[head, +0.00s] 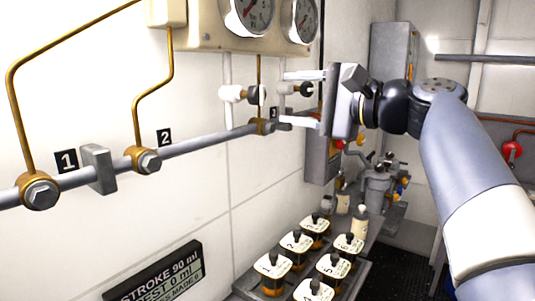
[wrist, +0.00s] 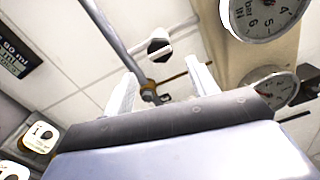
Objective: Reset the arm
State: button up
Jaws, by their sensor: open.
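My gripper (head: 287,99) is open, with its two pale fingers pointing left toward the white wall panel. My arm reaches in from the right of the head view. In the wrist view my gripper (wrist: 160,68) shows both fingers spread with nothing held between them. A small dark-ended valve knob (head: 305,89) shows in line between the fingers in the head view, and I cannot tell how near it is. A second knob (head: 255,95) with a white body is just left of the fingertips.
A grey pipe (head: 205,138) with brass fittings runs along the wall below the gauges (head: 248,15). Several labelled jars (head: 296,243) stand on a tray at the bottom. A black sign (head: 155,277) is at lower left. Pump-like equipment (head: 378,185) stands behind, below my arm.

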aim_at(264, 96)
jog(key=p+x, duration=0.1)
jog(key=x, duration=0.7)
jog(key=shift+w+a, duration=0.15)
jog(key=shift+a, duration=0.05)
jog(key=shift+d, duration=0.1)
